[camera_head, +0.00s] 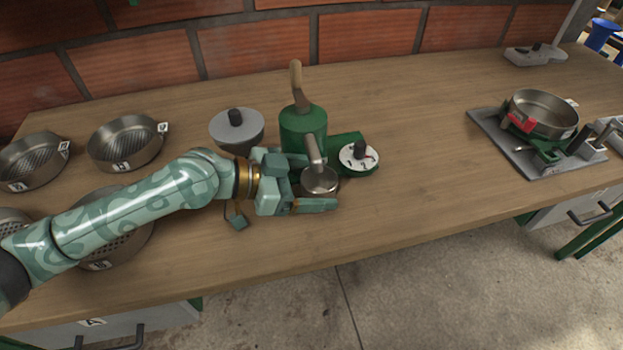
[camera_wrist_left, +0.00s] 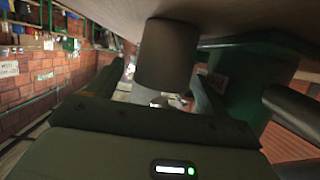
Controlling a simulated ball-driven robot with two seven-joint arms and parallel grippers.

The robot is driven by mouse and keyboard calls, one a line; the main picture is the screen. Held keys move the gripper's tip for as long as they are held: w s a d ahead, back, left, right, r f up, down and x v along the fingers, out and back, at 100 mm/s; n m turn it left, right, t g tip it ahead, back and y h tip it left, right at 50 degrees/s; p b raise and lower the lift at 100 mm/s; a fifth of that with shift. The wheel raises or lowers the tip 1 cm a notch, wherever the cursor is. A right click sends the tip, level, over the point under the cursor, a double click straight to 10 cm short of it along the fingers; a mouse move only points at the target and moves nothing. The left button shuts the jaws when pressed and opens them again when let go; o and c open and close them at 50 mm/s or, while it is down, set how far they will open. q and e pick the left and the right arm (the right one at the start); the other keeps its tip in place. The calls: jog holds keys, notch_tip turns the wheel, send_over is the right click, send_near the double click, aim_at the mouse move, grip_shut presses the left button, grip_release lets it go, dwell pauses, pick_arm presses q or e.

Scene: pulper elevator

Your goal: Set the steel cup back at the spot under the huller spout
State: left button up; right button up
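The steel cup (camera_head: 319,182) stands on the wooden bench under the spout (camera_head: 314,152) of the green huller (camera_head: 303,122). My left gripper (camera_head: 312,184) reaches in from the left, with one finger on the far side of the cup and one on the near side. In the left wrist view the cup (camera_wrist_left: 168,55) lies between the two spread fingers (camera_wrist_left: 155,92), with a gap visible beside it, so the gripper looks open around it. The cup's lower part is partly hidden by the near finger in the head view. My right gripper is not in view.
A grey hopper-like bowl with a black knob (camera_head: 236,129) stands behind my wrist, and a white dial (camera_head: 359,157) sits right of the huller. Several sieve pans, one here (camera_head: 125,142), stand at the left. A pan on a scale-like stand (camera_head: 541,112) is at the right. The bench between is clear.

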pick_arm(q)
jog(key=shift+w, duration=0.1)
dwell(0.4)
jog(key=v, duration=1.6)
jog(key=shift+p, duration=0.3)
jog(key=shift+a, duration=0.15)
